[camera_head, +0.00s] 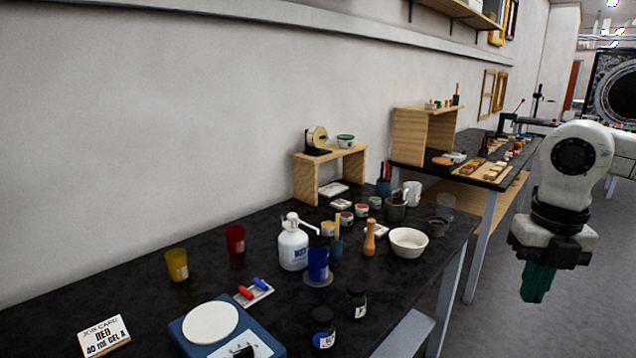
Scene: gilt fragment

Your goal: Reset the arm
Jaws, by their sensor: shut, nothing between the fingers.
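My arm (574,165) shows at the right, bent downward beyond the front edge of the black-topped bench. My gripper (533,298) is at its lower end, with teal fingers pointing down. The fingers are together and hold nothing. It hangs over the grey floor, to the right of the bench and apart from everything on it.
The black bench (130,270) carries a white bottle (293,250), a white bowl (408,243), coloured cups, jars and a blue scale (262,340). A second bench (470,168) stands behind, left of my arm. The grey floor (470,325) around the gripper looks clear.

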